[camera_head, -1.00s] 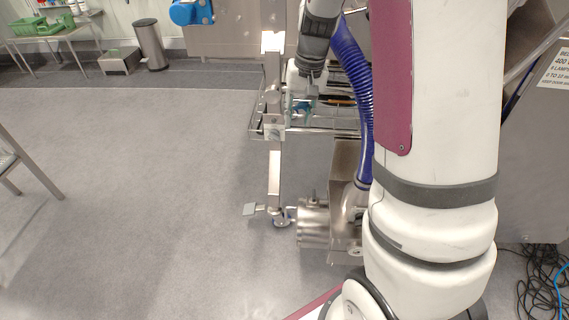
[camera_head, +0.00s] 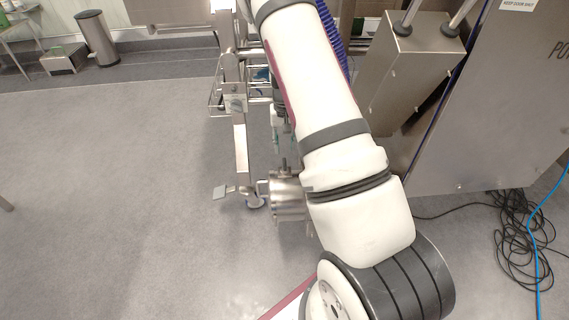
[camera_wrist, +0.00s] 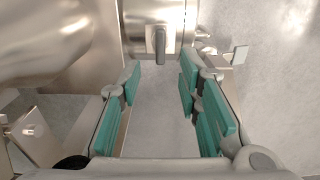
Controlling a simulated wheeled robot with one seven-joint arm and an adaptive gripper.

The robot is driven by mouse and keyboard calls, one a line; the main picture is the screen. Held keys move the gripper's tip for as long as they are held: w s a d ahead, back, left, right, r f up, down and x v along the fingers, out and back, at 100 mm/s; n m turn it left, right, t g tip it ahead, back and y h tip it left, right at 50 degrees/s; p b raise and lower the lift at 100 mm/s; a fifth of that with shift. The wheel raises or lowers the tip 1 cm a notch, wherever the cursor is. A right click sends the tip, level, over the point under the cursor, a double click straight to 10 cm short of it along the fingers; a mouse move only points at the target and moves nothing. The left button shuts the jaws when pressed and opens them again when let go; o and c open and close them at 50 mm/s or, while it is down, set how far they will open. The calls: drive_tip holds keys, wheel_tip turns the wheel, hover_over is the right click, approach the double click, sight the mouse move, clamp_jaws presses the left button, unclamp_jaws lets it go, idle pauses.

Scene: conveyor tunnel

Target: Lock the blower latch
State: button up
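The blower (camera_head: 287,198), a shiny metal cylinder, is low beside the frame, partly hidden behind my arm in the head view. It also shows at the top of the wrist view (camera_wrist: 137,22). A short grey upright lever, which looks like the latch (camera_wrist: 160,46), stands on it between and beyond my fingertips. My gripper (camera_wrist: 158,95) is open, with green pads on both sides and nothing between them. A gap of bare floor shows between the pads and the lever, and no contact is visible. In the head view my gripper is mostly hidden by my arm.
A large rounded metal body (camera_wrist: 50,40) fills the wrist view's upper left. A steel cabinet (camera_head: 480,120) and coiled cables (camera_head: 515,235) are right. Floor at left is clear.

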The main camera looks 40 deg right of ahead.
sight(284, 162)
wheel_tip(284, 162, down, 8)
drive_tip(key=shift+r+b, duration=0.1)
drive_tip(key=shift+b, duration=1.15)
clamp_jaws()
